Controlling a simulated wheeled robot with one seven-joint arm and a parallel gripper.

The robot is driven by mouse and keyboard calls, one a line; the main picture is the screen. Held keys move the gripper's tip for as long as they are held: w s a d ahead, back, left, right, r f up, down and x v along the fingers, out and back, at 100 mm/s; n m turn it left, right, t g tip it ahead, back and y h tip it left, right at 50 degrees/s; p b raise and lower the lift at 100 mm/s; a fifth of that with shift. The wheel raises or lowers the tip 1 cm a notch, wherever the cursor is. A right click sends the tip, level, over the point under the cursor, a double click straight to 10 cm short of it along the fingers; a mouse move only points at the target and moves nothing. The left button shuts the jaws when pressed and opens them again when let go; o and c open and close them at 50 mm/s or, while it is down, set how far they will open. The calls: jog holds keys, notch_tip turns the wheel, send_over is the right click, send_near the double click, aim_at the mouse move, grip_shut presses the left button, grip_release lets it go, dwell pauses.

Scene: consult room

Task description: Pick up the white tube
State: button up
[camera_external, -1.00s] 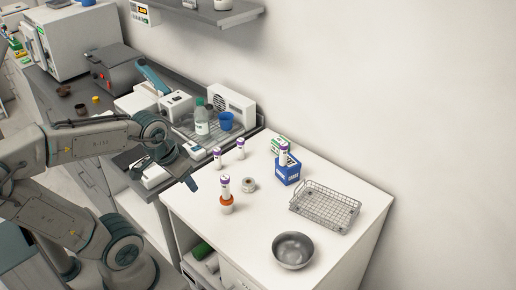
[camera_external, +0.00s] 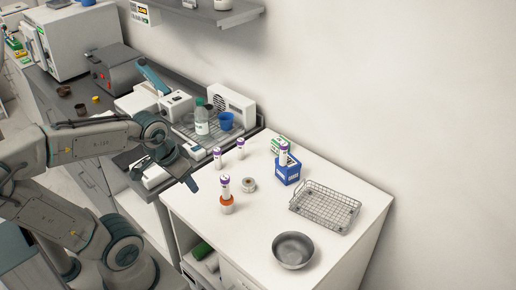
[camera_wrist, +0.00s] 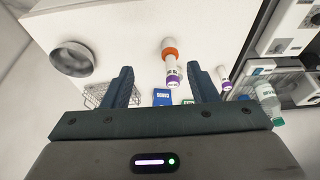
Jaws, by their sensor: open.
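Several white tubes with purple caps are on the white table. Another tube (camera_external: 284,152) stands at the blue box (camera_external: 288,171). My gripper (camera_external: 191,181) is open and empty, to the left of the tube in the orange base, apart from it. In the wrist view my gripper (camera_wrist: 160,70) has its fingers spread.
A small pale roll (camera_external: 249,184) lies just right of the orange base. A wire basket (camera_external: 325,205) and metal bowl (camera_external: 293,250) are farther right. A green-and-white box (camera_external: 279,142) is behind the blue box.

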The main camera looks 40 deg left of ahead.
jog(key=n+h+b, duration=0.2)
jog(key=n+b, duration=0.2)
jog(key=n, duration=2.5)
send_over(286, 154)
jog(key=s+a, duration=0.4)
jog(key=f, duration=0.1)
jog(key=x, duration=0.4)
jog(key=p+x, duration=0.1)
jog(key=x, duration=0.4)
jog(key=p+x, duration=0.1)
jog(key=x, duration=0.3)
jog(key=shift+w+d+f, duration=0.25)
jog(key=shift+w+d, duration=0.05)
jog(key=shift+d, duration=0.15)
jog(key=c, duration=1.1)
jog(key=shift+r+h, duration=0.15)
jog(key=shift+h, duration=0.15)
